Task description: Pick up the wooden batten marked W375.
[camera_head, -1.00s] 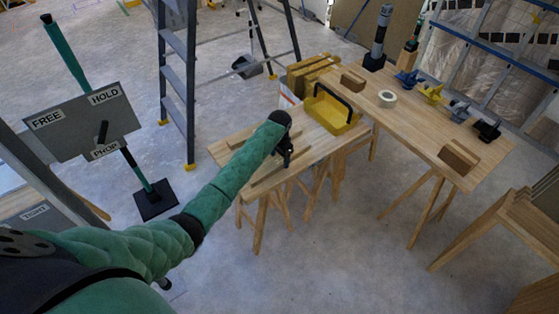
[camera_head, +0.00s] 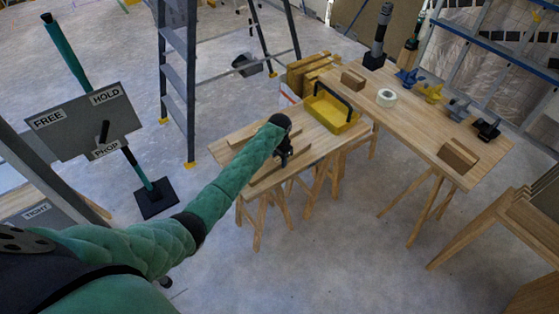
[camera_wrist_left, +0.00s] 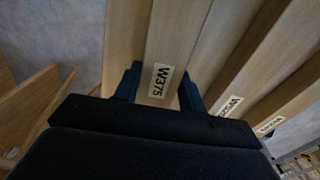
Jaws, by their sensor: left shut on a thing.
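The wooden batten marked W375 (camera_wrist_left: 165,40) is a pale, straight strip with a white label in the left wrist view. My left gripper (camera_wrist_left: 160,82) has one dark finger on each side of it and is shut on it near the label. In the head view my left gripper (camera_head: 284,156) is at the front of the small work table (camera_head: 311,140), with the batten (camera_head: 264,178) under it. I cannot tell whether the batten touches the table top. My right gripper is not in view.
Other labelled battens (camera_wrist_left: 235,60) lie to the right of W375 in the wrist view. A yellow tote (camera_head: 330,112) stands at the table's back right. A longer workbench (camera_head: 420,120) is to the right, a stepladder (camera_head: 178,80) behind left. A sign board (camera_head: 85,122) stands left.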

